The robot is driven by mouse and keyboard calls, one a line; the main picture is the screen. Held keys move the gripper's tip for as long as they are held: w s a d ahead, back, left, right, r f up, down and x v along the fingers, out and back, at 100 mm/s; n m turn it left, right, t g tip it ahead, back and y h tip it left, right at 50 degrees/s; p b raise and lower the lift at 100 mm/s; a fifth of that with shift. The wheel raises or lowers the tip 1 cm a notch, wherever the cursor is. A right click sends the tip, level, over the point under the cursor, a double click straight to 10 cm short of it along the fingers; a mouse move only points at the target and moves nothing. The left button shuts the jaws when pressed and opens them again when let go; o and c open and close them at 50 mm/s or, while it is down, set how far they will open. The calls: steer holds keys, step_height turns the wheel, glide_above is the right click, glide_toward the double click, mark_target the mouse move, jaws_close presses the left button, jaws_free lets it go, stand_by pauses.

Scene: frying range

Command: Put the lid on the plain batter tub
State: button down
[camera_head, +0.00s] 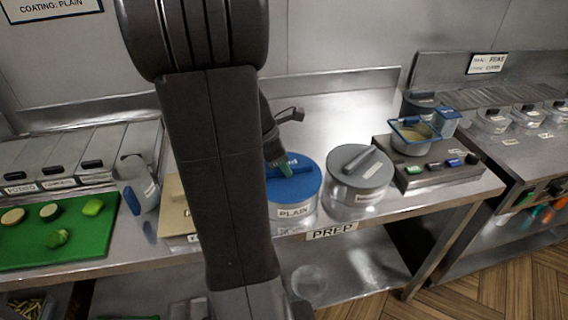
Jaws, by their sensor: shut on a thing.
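The plain batter tub (294,211) stands on the steel prep counter, with a "PLAIN" label on its front. A round blue lid (306,184) lies level at the tub's top; I cannot tell whether it is fully seated. My gripper (285,168) comes down from above at the lid's raised blue handle and is shut on it. A green fingertip shows against the handle. My dark arm stands in front and hides the area just left of the tub, and part of the gripper.
A tub with a grey lid (343,160) stands close on the right. Beyond it is a grey block (426,178) with coloured clips and a blue-rimmed container (412,146).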

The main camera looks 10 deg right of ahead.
steer(key=c, duration=1.3)
jaws_free()
steer(key=v, duration=1.3)
steer(key=shift+a+r, duration=0.2)
steer(key=shift+r, duration=0.1)
steer(key=x, duration=1.3)
steer(key=shift+d+f, duration=0.15)
steer(key=shift+f, duration=0.1)
steer(key=shift+r, duration=0.2)
